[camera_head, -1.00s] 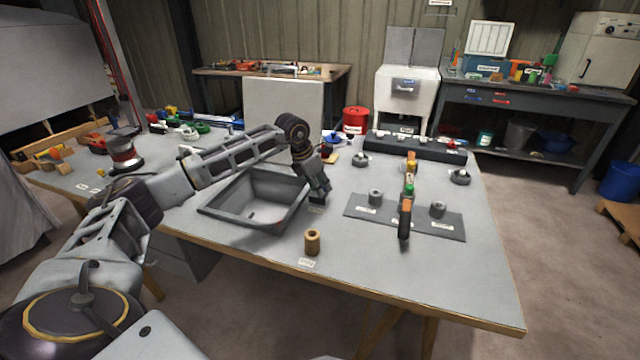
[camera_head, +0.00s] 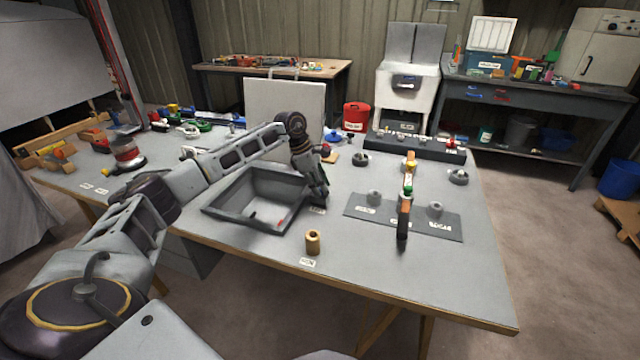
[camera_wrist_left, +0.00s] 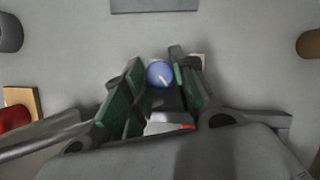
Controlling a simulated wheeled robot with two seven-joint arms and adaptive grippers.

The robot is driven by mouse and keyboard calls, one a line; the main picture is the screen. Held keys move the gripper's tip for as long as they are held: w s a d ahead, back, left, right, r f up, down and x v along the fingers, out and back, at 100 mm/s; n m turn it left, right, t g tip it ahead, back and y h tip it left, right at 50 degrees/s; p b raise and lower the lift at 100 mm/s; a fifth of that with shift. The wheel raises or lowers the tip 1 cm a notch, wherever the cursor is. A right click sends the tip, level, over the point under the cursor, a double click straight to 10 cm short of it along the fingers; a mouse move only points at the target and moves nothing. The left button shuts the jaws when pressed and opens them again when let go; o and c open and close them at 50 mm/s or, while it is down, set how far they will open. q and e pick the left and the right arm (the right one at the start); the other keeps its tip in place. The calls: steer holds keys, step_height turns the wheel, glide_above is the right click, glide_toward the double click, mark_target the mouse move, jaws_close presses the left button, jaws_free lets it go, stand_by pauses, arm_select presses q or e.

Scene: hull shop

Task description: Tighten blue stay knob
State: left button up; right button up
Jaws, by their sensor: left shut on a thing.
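The blue stay knob (camera_wrist_left: 160,74) is a small round blue cap with a pale line on it. In the left wrist view it sits between the fingertips of my left gripper (camera_wrist_left: 158,80), which is shut on it. In the head view my left gripper (camera_head: 319,200) points down at the tabletop, just right of the grey open bin, and hides the knob. A pale label (camera_head: 317,211) lies at its fingertips. My right gripper is not in view.
The grey bin (camera_head: 219,211) stands close left of the gripper. A tan cylinder (camera_head: 313,243) stands nearer the front edge. The right front tabletop is clear.

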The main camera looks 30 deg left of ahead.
arm_select(q)
steer(key=shift+w+r+m+g, duration=0.1)
steer(key=shift+m+g, duration=0.3)
steer(key=shift+m, duration=0.6)
steer(key=shift+w+m+g+h+p, duration=0.1)
steer(key=shift+m+g+h+p, duration=0.3)
steer(key=shift+m, duration=0.8)
steer(key=shift+m+g, duration=0.5)
steer(key=shift+m, duration=0.7)
steer(key=shift+w+m, duration=0.1)
steer(key=shift+m, duration=0.4)
steer(key=shift+a, duration=0.1)
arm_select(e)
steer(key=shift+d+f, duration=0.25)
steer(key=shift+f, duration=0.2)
arm_select(q)
steer(key=shift+g, duration=0.3)
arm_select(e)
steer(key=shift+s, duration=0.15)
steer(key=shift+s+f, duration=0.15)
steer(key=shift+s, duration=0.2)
arm_select(q)
steer(key=o, duration=1)
steer(key=shift+o, duration=0.2)
